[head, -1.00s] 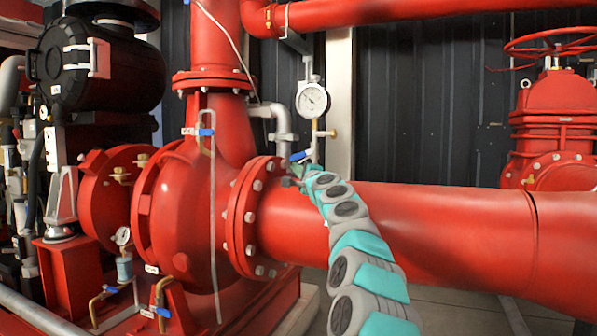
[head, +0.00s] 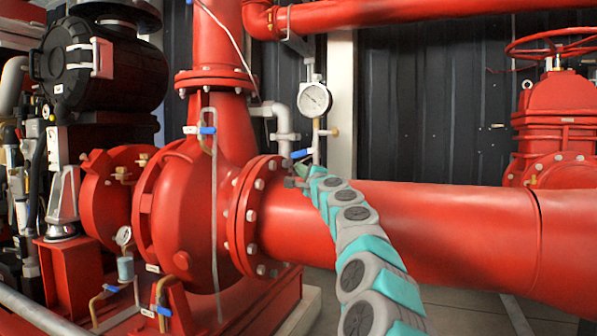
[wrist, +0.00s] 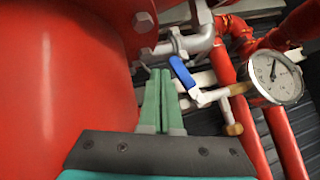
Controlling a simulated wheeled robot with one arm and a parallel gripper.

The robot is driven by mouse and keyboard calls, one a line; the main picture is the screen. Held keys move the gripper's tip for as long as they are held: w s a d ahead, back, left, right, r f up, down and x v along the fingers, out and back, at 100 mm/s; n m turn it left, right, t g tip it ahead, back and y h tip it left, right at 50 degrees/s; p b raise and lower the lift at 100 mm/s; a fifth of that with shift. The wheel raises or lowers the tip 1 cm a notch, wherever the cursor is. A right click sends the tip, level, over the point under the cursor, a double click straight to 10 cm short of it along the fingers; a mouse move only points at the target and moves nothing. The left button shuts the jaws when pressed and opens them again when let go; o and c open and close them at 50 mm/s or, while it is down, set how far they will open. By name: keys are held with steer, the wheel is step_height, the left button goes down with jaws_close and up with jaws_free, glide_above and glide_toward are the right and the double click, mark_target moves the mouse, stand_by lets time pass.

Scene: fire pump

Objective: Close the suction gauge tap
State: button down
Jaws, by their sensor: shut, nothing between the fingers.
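The suction gauge tap has a blue lever (head: 303,154) below a round white gauge (head: 314,99), behind the big red pipe. In the wrist view the blue lever (wrist: 182,72) slants from upper left down to the silver valve body (wrist: 203,97), with the gauge (wrist: 275,78) to the right. My gripper (wrist: 160,72) is shut and empty, its green fingers pressed together. The fingertips are just left of the lever, very close to it; I cannot tell whether they touch. In the head view the end of my arm is near the lever, partly hidden.
The big red pipe (head: 440,225) runs right beneath my arm. A bolted flange (head: 254,215) and the red pump casing (head: 180,220) stand to the left. Another blue lever (head: 207,130) is on the pump. A red handwheel valve (head: 556,110) stands at right.

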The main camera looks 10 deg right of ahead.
steer(key=shift+b+v, duration=0.4)
steer(key=shift+v, duration=0.65)
steer(key=shift+s+f, duration=0.1)
steer(key=shift+s, duration=0.15)
steer(key=shift+s+d, duration=0.3)
steer(key=shift+s, duration=0.25)
steer(key=shift+s+f, duration=0.25)
steer(key=shift+s, duration=0.4)
steer(key=shift+d, duration=0.1)
